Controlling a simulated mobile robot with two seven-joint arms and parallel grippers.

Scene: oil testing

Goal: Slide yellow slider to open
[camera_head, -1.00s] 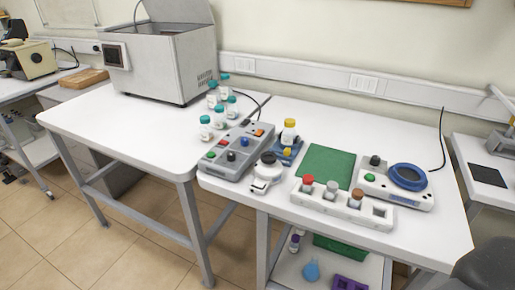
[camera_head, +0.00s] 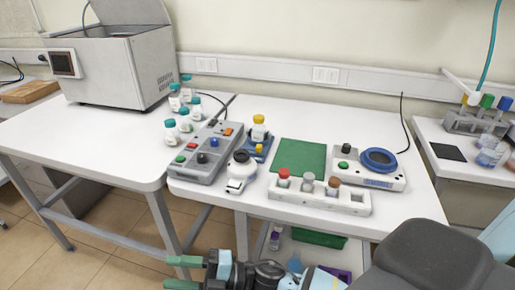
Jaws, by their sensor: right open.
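A grey control box (camera_head: 184,167) lies on the right-hand white table, with red, green, black and blue knobs on top. A small orange piece (camera_head: 228,132) sits near its far end; I cannot tell whether this is the yellow slider. A yellow-capped bottle (camera_head: 258,131) stands on a blue base beside the box. My right gripper (camera_head: 180,273) is at the bottom edge, in front of and below the tabletop. Its green-tipped fingers point left, spread apart with nothing between them. It is well apart from the box. My left gripper is not in view.
A white round-topped device (camera_head: 241,172), a green mat (camera_head: 299,157), a white rack (camera_head: 319,197) with capped vials and a stirrer with a blue ring (camera_head: 379,160) crowd the table. Several teal-capped bottles (camera_head: 185,123) stand left of the box. A grey oven (camera_head: 113,62) stands further left.

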